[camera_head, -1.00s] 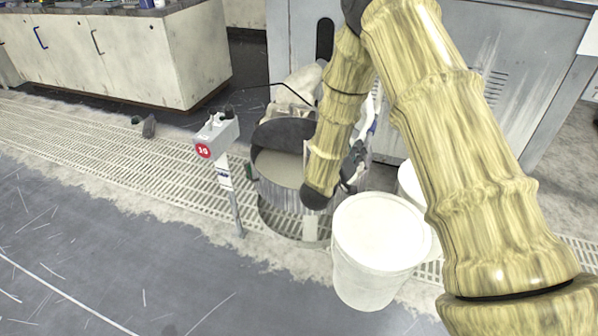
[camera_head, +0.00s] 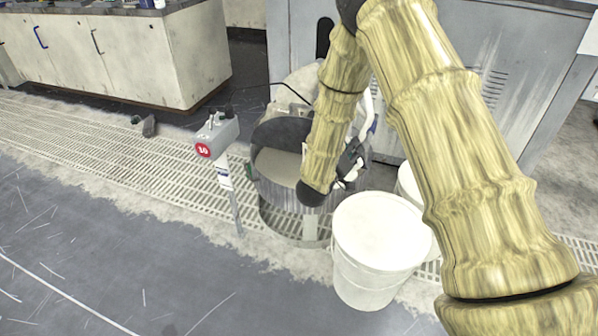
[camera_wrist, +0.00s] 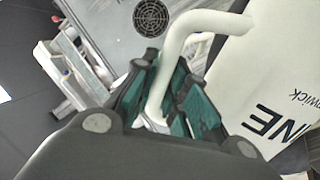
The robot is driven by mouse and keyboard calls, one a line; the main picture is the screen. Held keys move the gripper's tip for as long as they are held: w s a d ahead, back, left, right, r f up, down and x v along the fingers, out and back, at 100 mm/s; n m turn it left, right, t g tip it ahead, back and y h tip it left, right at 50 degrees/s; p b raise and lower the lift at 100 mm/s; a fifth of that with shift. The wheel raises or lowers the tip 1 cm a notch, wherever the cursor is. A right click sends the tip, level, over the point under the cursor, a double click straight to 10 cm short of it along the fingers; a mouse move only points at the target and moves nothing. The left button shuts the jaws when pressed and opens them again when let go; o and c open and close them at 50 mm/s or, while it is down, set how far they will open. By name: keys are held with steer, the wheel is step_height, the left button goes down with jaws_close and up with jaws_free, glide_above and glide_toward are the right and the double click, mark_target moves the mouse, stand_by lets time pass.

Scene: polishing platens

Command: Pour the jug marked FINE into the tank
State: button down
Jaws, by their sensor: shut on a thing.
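The jug is white, and in the wrist view its body (camera_wrist: 270,75) bears dark letters of which "NE" shows. My gripper (camera_wrist: 172,98) has its green-lined fingers shut around the jug's handle (camera_wrist: 190,28). In the head view my gripper (camera_head: 350,165) is partly hidden by my arm, beside the round tank (camera_head: 272,192). The tank has a dark inner wall and a pale grey surface inside. White parts of the jug (camera_head: 369,105) show behind my forearm, above the tank's back right side; most of the jug is hidden. I cannot see any liquid flowing.
A grey cabinet (camera_head: 460,90) is behind.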

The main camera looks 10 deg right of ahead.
steer(key=shift+w+a+n+b, duration=0.3)
steer(key=shift+w+n, duration=0.1)
steer(key=shift+n, duration=0.2)
stand_by(0.6)
steer(key=shift+w+a+r+n, duration=0.45)
steer(key=shift+w+n, duration=0.1)
steer(key=shift+n, duration=0.35)
stand_by(1.4)
steer(key=shift+w+a+f+n+p, duration=0.95)
steer(key=shift+n+p, duration=0.35)
steer(key=shift+p, duration=0.4)
stand_by(2.8)
